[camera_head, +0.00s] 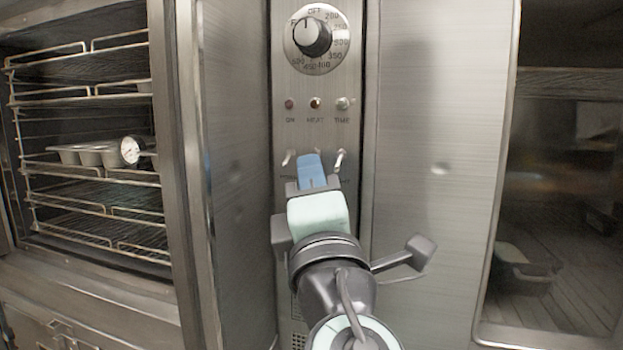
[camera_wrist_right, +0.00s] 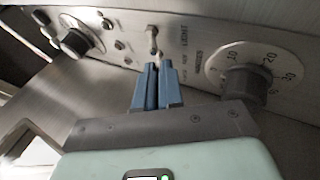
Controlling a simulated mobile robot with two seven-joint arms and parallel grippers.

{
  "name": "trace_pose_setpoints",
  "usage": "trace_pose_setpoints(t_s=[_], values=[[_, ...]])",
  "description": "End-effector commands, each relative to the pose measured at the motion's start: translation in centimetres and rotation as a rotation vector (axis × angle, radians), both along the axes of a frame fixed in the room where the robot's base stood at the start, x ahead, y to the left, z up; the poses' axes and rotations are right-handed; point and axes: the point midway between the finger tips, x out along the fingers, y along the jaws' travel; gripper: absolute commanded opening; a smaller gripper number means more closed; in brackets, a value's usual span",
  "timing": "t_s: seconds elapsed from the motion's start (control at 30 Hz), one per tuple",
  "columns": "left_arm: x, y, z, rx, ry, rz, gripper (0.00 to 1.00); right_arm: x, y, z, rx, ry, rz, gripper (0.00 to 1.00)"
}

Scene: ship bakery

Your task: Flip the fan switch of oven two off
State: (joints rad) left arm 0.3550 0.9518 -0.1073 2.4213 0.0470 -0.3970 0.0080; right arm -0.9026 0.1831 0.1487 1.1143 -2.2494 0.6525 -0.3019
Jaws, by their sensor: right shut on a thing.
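The oven's control panel (camera_head: 363,110) is a narrow metal strip with a temperature dial (camera_head: 313,40), a row of small lights (camera_head: 316,103) and a row of toggle switches below. The left toggle (camera_head: 288,158) and right toggle (camera_head: 341,159) stick out on either side of my right gripper (camera_head: 309,160). Its blue fingers are shut on the middle toggle, which they mostly hide. In the right wrist view the fingers (camera_wrist_right: 157,68) are close together at a metal toggle (camera_wrist_right: 152,40). My left gripper is not in view.
A glazed oven door (camera_head: 560,200) is at the right. A second dial (camera_wrist_right: 242,75) lies close right of my fingers in the wrist view.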

Motion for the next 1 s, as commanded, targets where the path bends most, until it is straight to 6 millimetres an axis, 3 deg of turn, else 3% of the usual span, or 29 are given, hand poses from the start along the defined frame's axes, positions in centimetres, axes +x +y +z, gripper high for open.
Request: trace_pose_setpoints(t_s=[0.03, 0.1, 0.13, 0.57, 0.77, 1.0], values=[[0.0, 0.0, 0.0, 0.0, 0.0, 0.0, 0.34, 0.1, 0.1, -0.1, -0.003, 0.002, 0.0, 0.0], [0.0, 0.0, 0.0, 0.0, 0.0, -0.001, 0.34, 0.1, 0.1, -0.1, -0.003, 0.002, 0.0, 0.27], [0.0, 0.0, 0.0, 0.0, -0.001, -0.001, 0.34, 0.1, 0.1, -0.1, -0.003, 0.002, 0.0, 0.33], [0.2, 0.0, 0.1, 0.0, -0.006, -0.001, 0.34, -0.5, -0.1, -0.3, -0.002, 0.002, -0.001, 0.33], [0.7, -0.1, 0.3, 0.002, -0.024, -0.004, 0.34, -2.7, -0.4, -1.3, -0.004, 0.001, 0.0, 0.33], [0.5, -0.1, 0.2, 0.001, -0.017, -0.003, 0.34, -6.9, -0.9, -3.4, -0.003, 0.0, 0.001, 0.33]])
